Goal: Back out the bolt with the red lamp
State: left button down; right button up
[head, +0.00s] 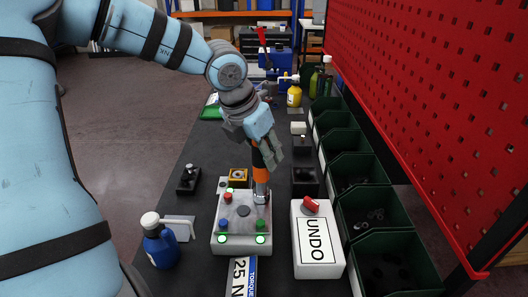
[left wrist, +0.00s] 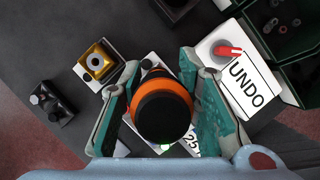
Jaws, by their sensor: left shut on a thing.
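My left gripper (head: 264,150) is shut on an orange and black power tool (head: 260,172), which it holds pointing down. In the left wrist view the tool's round black end (left wrist: 162,118) is between the fingers (left wrist: 160,105). The tool's metal tip is at the far right corner of a pale plate (head: 243,241); I cannot tell whether it touches a bolt. The plate has a red cap (head: 227,197), a blue cap (head: 223,224) and a green cap (head: 262,223). Green lamps show near both front corners. A red lamp is not clear; the tool hides the far right corner.
A white UNDO box (head: 318,245) with a red switch (head: 311,205) stands right of the plate. A blue bottle (head: 158,242) stands left. Green bins (head: 372,212) and a red pegboard (head: 440,90) line the right side. A yellow block (head: 238,177) sits behind the plate.

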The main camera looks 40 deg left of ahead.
pick_arm(q)
jog(key=shift+s+r, duration=0.1)
jog(key=shift+r, duration=0.05)
dwell(1.9)
notch_tip(320, 180, up, 5)
jog(key=p, duration=0.3)
jog(key=shift+p, duration=0.4)
jog(key=shift+f, duration=0.2)
